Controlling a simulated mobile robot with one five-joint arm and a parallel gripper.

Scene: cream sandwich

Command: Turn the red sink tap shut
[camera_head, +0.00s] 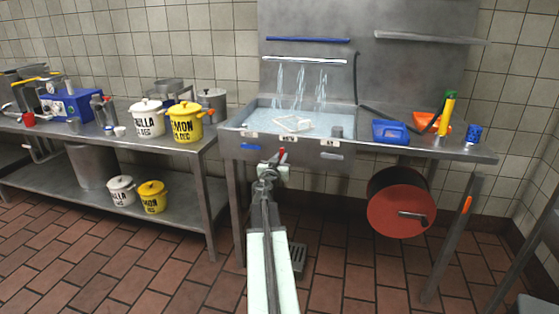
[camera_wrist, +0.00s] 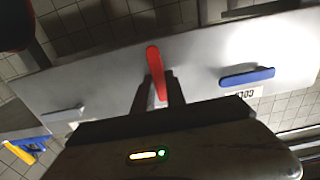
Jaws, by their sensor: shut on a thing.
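The red sink tap (camera_wrist: 154,66) is a lever on the steel front panel of the sink. In the wrist view it stands nearly upright, across the panel's length, with its lower part between the fingers of my gripper (camera_wrist: 160,92). My gripper is shut on it. In the head view the red tap (camera_head: 282,153) shows as a small red tip just above my gripper (camera_head: 272,166) at the sink front. Water streams (camera_head: 300,85) fall from the bar above the sink (camera_head: 232,122). The part of the lever between the fingers is partly hidden.
A blue lever (camera_wrist: 247,77) beside a cold label lies along the panel on the right in the wrist view; a grey lever (camera_wrist: 64,114) lies left. A red-ended drum (camera_head: 400,205) hangs under the counter. A side table (camera_head: 212,142) with pots stands left.

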